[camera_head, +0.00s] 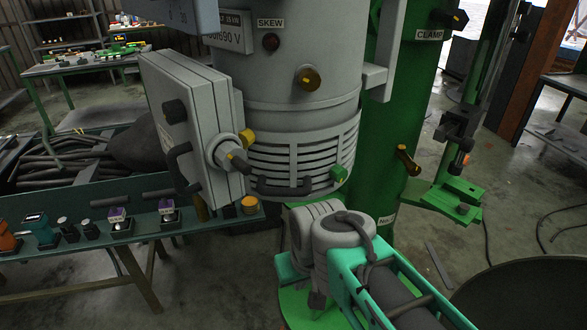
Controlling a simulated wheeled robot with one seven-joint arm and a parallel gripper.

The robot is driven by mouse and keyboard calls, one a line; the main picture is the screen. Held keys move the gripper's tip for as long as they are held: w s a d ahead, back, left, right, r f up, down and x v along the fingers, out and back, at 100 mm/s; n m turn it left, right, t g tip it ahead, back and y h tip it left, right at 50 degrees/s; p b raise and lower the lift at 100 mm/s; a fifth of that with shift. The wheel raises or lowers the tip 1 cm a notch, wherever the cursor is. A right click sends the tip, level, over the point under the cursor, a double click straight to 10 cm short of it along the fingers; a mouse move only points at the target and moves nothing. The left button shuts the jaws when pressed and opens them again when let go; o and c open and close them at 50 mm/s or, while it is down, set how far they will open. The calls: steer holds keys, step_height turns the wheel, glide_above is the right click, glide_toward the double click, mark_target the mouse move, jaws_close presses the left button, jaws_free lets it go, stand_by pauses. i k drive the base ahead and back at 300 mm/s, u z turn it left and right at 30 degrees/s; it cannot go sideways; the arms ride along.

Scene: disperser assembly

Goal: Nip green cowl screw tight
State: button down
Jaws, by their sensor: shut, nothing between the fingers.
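The green cowl screw (338,174) is a small bright green knob at the lower right edge of the grey slotted cowl (295,160). My gripper (317,301) is below and slightly left of the screw in the picture, beneath the grey wrist joints of my arm. It looks shut and empty, with its small tips pointing down and apart from the screw. My wrist hides part of the area just under the cowl.
A grey switch box (180,125) with a black handle sticks out left of the cowl. A brass knob (307,78) is above the slots. The green column (400,110) with a brass clamp lever (407,159) stands at right. A workbench (90,215) holds small items at left.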

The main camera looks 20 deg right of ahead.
mark_target(339, 174)
steer(key=u, duration=1.1)
steer(key=k, duration=0.5)
steer(key=z, duration=0.05)
